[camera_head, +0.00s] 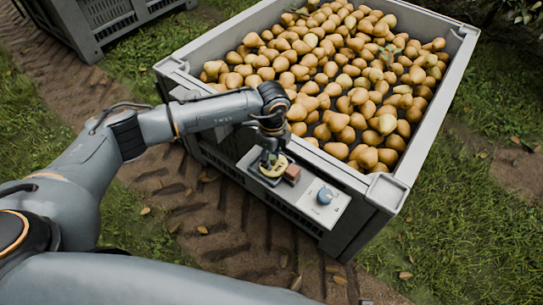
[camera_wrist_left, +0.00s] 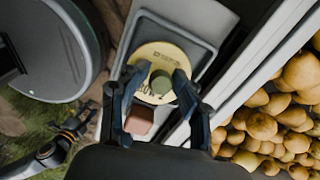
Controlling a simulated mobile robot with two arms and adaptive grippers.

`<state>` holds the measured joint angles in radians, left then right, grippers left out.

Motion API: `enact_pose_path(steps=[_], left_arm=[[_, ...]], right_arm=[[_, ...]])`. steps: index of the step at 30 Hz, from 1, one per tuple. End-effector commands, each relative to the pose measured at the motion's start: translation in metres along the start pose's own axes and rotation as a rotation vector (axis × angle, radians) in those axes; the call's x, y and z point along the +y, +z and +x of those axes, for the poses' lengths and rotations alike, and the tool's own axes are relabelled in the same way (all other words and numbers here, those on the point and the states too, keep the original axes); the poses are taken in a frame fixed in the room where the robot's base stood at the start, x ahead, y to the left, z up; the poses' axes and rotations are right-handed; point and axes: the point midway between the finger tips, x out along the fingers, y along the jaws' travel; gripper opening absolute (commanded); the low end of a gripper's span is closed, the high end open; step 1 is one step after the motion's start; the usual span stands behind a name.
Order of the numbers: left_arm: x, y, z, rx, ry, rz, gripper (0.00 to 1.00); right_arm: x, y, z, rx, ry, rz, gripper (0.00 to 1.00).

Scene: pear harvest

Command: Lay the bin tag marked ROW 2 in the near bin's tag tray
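A round pale-yellow tag (camera_head: 272,169) with a green knob is at the tag tray on the near bin's side. In the left wrist view the tag (camera_wrist_left: 147,55) shows dark lettering; "ROW" is partly readable, the number is covered. My left gripper (camera_head: 270,155) points down at it. In the wrist view its fingers (camera_wrist_left: 160,83) close on both sides of the knob. The tag lies over the grey tray (camera_wrist_left: 203,57), within its rim; whether it touches the floor is unclear. My right gripper is not in view.
The near bin (camera_head: 420,150) is full of pears (camera_head: 340,75). A reddish-brown block (camera_head: 292,174) sits right beside the tag. A panel with a blue dial (camera_head: 324,195) is to its right. Another grey bin (camera_head: 92,22) stands at the back left. Grass and rutted soil surround them.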

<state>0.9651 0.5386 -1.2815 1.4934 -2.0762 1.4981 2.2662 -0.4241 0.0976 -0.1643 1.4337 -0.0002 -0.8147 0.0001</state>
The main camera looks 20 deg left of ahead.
Motion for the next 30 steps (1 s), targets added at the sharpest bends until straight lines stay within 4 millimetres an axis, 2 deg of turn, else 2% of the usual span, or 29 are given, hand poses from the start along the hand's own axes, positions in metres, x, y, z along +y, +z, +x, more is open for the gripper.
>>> enact_pose_path(steps=[17,20,30], left_arm=[[-0.001,0.001,-0.005,-0.002,-0.001,-0.001,0.45],[-0.002,0.001,-0.018,-0.002,-0.003,-0.001,0.45],[-0.002,0.001,-0.089,-0.001,-0.005,-0.001,0.45]], right_arm=[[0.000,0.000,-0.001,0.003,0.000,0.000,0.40],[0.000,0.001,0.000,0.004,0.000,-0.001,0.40],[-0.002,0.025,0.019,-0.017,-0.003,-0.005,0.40]])
